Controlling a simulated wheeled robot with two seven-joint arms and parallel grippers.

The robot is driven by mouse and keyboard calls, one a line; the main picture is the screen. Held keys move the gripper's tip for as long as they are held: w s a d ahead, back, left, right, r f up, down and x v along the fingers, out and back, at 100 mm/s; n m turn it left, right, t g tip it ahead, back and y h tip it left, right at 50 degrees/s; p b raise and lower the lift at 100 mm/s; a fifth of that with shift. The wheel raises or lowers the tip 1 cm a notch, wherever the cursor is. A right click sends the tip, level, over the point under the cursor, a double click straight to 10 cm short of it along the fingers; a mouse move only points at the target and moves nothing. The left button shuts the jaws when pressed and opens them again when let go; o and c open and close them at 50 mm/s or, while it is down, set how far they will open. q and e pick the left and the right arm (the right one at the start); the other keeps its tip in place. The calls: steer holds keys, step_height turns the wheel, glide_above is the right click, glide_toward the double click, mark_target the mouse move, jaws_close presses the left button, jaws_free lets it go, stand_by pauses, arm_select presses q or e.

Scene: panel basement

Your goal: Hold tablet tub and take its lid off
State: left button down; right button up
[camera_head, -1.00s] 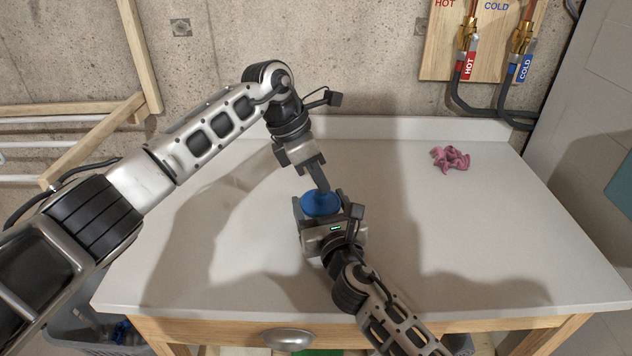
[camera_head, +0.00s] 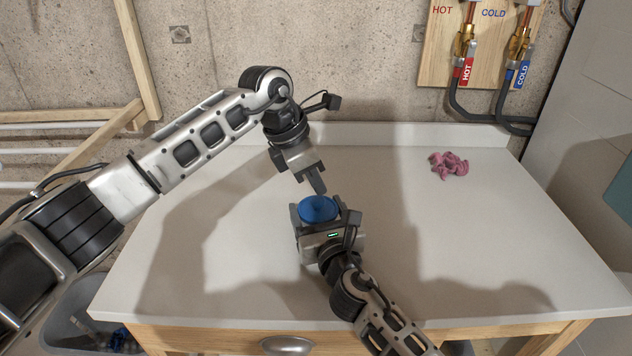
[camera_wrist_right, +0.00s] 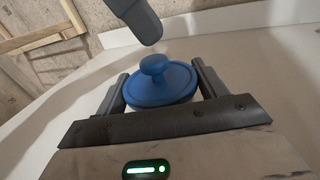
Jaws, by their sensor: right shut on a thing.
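The tablet tub's blue round lid (camera_head: 318,209) with its knob (camera_wrist_right: 154,66) sits on top of the tub. Only a sliver of the pale tub body shows under the lid's rim in the right wrist view; the rest is hidden. My right gripper (camera_head: 326,214) is shut on the tub, one finger on each side, over the worktop. My left gripper (camera_head: 317,184) is just above and behind the lid, with a gap to the knob in the right wrist view. Its fingers overlap in both views, so its opening is unclear.
The pale worktop (camera_head: 450,240) is mostly clear. A crumpled pink cloth (camera_head: 449,165) lies at the back right. Hot and cold pipes (camera_head: 490,80) are on the concrete wall behind. A grey bin (camera_head: 82,318) stands below at the front left.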

stand_by(0.3)
arm_select(q)
steer(key=c, duration=1.7)
jaws_free()
steer(key=shift+a+r, duration=0.1)
steer(key=v, duration=1.1)
steer(key=shift+r, duration=0.4)
steer(key=shift+a, duration=0.1)
arm_select(e)
steer(key=o, duration=1.5)
steer(key=shift+c, duration=0.2)
